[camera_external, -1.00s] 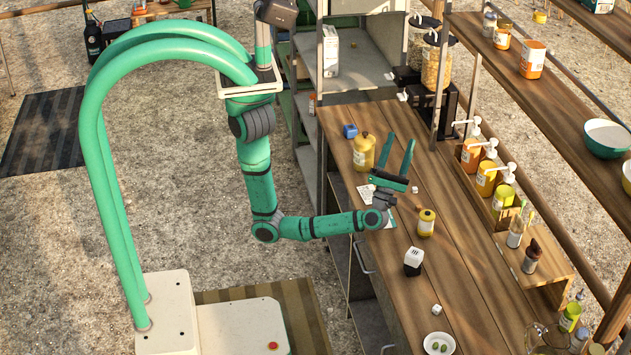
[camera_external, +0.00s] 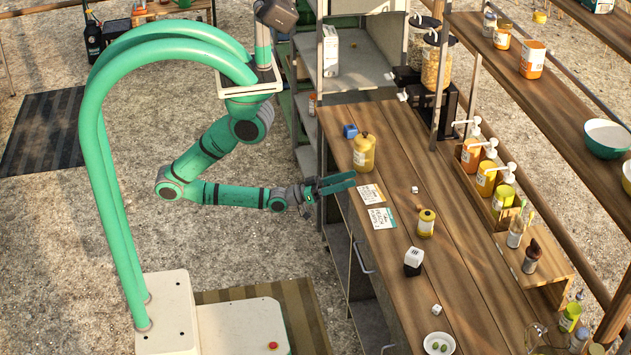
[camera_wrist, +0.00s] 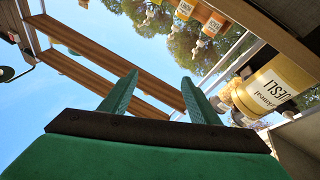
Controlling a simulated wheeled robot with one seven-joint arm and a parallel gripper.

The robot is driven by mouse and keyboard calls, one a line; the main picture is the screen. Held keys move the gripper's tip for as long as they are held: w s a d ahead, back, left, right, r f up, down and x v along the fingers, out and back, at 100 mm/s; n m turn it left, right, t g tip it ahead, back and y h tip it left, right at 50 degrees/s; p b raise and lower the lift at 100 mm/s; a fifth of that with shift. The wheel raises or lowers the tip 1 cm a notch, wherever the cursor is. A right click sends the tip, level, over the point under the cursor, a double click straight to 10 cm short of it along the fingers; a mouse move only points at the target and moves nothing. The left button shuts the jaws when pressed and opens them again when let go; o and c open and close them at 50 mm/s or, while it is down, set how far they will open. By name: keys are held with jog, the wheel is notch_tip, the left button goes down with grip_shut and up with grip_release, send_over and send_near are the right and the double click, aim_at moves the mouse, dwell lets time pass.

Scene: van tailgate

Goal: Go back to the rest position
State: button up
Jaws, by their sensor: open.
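My gripper (camera_external: 330,186) is at the left edge of the wooden counter (camera_external: 395,275), with its fingers pointing right. The green fingers hold nothing. In the wrist view my gripper (camera_wrist: 160,98) shows two fingers spread apart with empty space between them. My arm is bent, with its elbow out to the left over the gravel. No object touches the fingers as far as I can see.
On the counter stand a large yellow jar (camera_external: 364,153), a small yellow jar (camera_external: 426,223), a black-and-white box (camera_external: 413,262), two printed cards (camera_external: 381,218), a blue cube (camera_external: 350,131) and a plate (camera_external: 439,343). Open gravel (camera_external: 110,220) lies left of my arm.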

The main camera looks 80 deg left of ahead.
jog(key=s+f+m+g+y, duration=0.1)
jog(key=s+f+g+y, duration=0.3)
jog(key=s, duration=0.9)
jog(key=shift+s+d+f+g, duration=0.4)
jog(key=shift+f+g, duration=0.8)
jog(key=shift+f, duration=0.8)
